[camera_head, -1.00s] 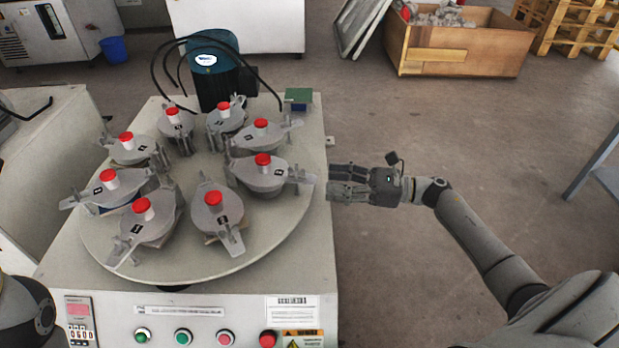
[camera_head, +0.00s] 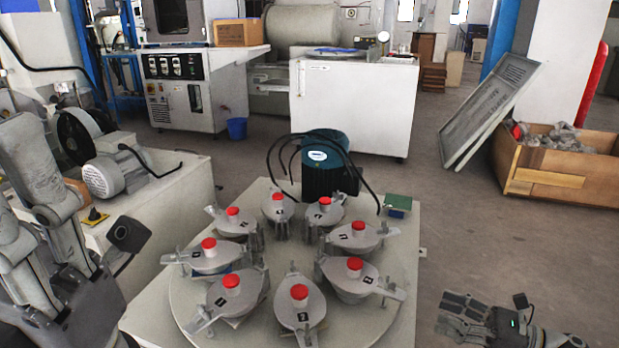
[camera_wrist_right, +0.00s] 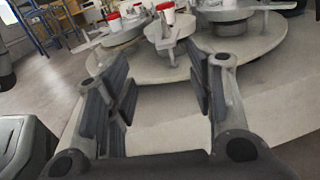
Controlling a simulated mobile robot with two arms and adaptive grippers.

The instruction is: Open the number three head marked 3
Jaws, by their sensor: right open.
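Several grey polishing heads with red caps stand in a ring on the round turntable (camera_head: 255,328) of the machine. One is at the front (camera_head: 300,318), one at the right front (camera_head: 345,287), one at the left front (camera_head: 240,300). Their black number labels are too small to read surely, so I cannot tell which is marked 3. My right gripper (camera_head: 462,314) is open and empty, beside the machine's right edge and apart from the heads. In the right wrist view its fingers (camera_wrist_right: 160,85) are spread, with the turntable beyond.
A dark teal motor (camera_head: 327,175) with black hoses stands behind the heads. A green-topped box (camera_head: 398,204) sits at the machine's back right corner. Left is a bench with a grey motor (camera_head: 118,175). Right of the machine, floor (camera_head: 465,245) is free up to a wooden crate (camera_head: 560,178).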

